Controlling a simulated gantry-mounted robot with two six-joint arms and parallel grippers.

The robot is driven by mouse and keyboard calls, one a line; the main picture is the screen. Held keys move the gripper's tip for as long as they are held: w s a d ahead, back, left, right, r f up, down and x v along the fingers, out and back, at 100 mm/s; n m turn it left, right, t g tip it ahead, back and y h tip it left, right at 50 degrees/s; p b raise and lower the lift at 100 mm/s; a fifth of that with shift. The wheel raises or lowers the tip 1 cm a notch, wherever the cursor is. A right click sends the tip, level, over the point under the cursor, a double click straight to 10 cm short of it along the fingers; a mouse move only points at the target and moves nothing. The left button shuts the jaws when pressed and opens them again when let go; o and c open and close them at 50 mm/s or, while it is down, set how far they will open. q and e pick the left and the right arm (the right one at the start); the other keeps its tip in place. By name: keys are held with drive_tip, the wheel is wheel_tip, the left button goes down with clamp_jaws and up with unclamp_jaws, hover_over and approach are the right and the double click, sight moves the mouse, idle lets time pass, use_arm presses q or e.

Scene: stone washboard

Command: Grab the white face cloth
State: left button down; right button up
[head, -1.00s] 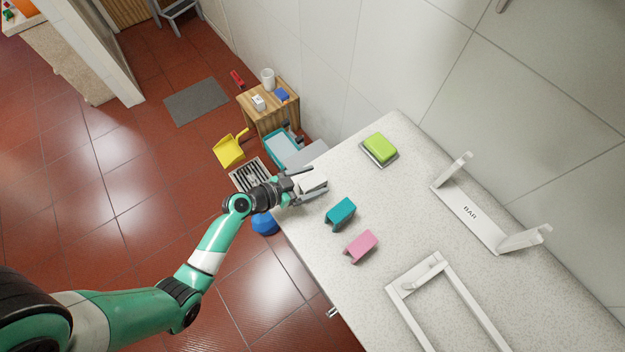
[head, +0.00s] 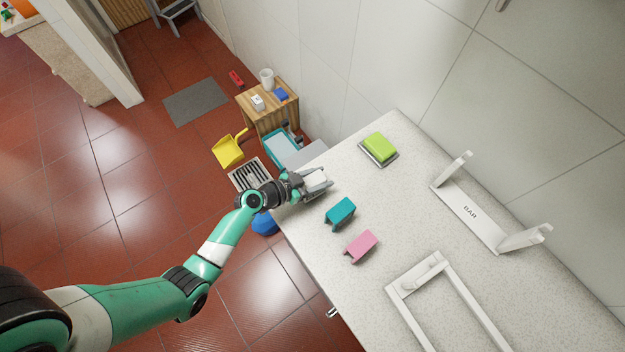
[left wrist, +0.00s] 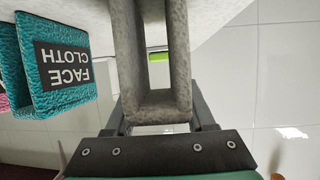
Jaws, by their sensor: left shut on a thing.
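My left gripper (head: 314,183) is shut on the white face cloth (head: 316,180) at the near left edge of the stone counter. In the left wrist view the cloth (left wrist: 152,100) shows as a pale, greyish folded piece between the two dark fingers. A teal face cloth (head: 341,212) stands beside it on the counter, to the right in the head view. Its label "FACE CLOTH" shows in the left wrist view (left wrist: 64,65). A pink cloth (head: 361,245) stands beyond the teal one. My right gripper is not in view.
The speckled counter (head: 370,190) also holds a green sponge on a dish (head: 379,148), a white "BAR" rack (head: 470,215) and a white frame (head: 400,290). A tiled wall rises behind. A wooden stool (head: 267,108) and a yellow dustpan (head: 228,151) are on the floor side.

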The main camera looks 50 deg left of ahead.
use_arm(q)
drive_tip(key=r, duration=0.1)
drive_tip(key=r+p, duration=0.1)
drive_tip(key=r, duration=0.1)
drive_tip(key=s+d+r+p, duration=0.1)
drive_tip(key=r, duration=0.1)
drive_tip(key=shift+r, duration=0.15)
drive_tip(key=s+d+r+p, duration=0.3)
drive_tip(key=s+d+r, duration=0.4)
drive_tip(key=s+d, duration=0.1)
drive_tip(key=shift+s+d+r+p, duration=0.15)
drive_tip(key=shift+s+r+p, duration=0.2)
drive_tip(key=shift+s, duration=0.45)
